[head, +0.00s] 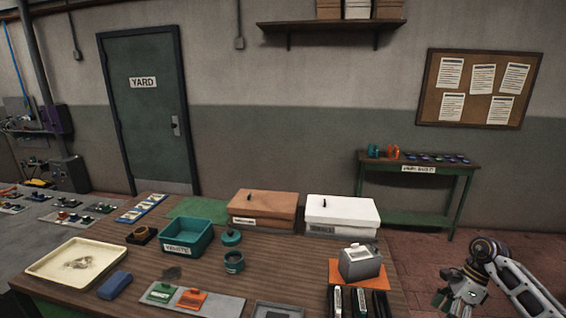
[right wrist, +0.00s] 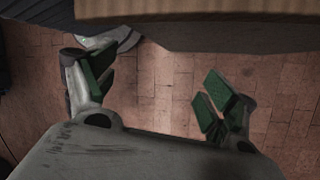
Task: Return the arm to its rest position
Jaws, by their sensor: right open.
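My right arm comes in at the lower right of the head view, beside the right end of the wooden table (head: 150,262). My right gripper (head: 458,298) hangs low there, clear of the table. In the right wrist view the right gripper (right wrist: 155,84) is open, its green-padded fingers wide apart with nothing between them. Brick floor (right wrist: 165,95) shows below the fingers. My left gripper is not in view.
A grey block-shaped device (head: 360,262) stands near the table's right end. The table also bears a white box (head: 340,210), a brown box (head: 262,210), a teal bin (head: 187,240) and a cream tray (head: 45,268). A green side table (head: 418,192) stands by the wall.

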